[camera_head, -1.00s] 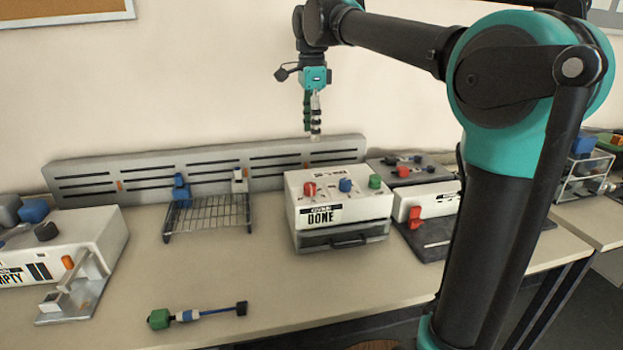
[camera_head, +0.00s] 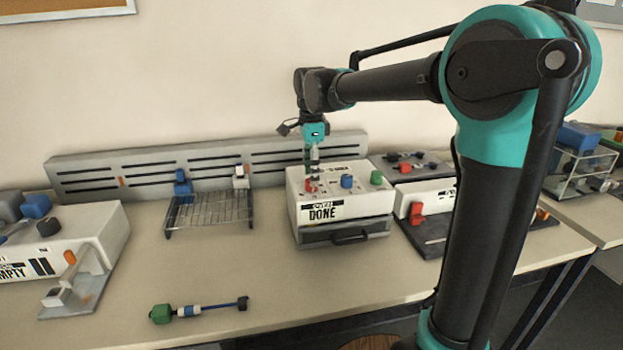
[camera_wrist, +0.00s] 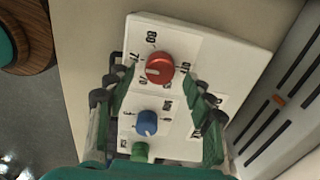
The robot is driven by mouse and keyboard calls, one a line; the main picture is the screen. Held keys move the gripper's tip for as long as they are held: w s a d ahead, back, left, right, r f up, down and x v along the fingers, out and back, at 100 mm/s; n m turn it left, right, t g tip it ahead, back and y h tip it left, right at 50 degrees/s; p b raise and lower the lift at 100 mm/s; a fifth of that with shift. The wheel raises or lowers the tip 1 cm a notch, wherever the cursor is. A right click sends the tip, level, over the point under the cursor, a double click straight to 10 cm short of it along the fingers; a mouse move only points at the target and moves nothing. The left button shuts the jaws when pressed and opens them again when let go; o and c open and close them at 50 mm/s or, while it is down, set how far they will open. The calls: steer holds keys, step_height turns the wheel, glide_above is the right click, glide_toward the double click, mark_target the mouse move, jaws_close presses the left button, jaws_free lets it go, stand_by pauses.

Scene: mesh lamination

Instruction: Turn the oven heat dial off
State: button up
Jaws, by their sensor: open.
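The oven (camera_head: 340,200) is a white box with a grey front drawer and a label reading "DONE". On its top are a red dial (camera_head: 309,186), a blue dial (camera_head: 347,181) and a green knob (camera_head: 377,177). In the wrist view the red dial (camera_wrist: 160,68) sits on a printed scale with numbers such as 80 and 70; its pale pointer line shows. The blue dial (camera_wrist: 147,123) and green knob (camera_wrist: 140,150) lie nearer the palm. My gripper (camera_head: 313,174) points down over the red dial. In the wrist view its open fingers (camera_wrist: 160,85) stand either side of the red dial. Contact cannot be told.
A wire rack (camera_head: 210,212) stands left of the oven, before a grey slotted panel (camera_head: 110,178). A white unit with a red switch (camera_head: 416,212) is close on the right. A green and blue tool (camera_head: 190,312) lies at the front. The table between is clear.

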steer(key=shift+f, duration=1.1)
steer(key=c, duration=1.2)
steer(key=shift+o, duration=0.2)
steer(key=shift+n, duration=0.3)
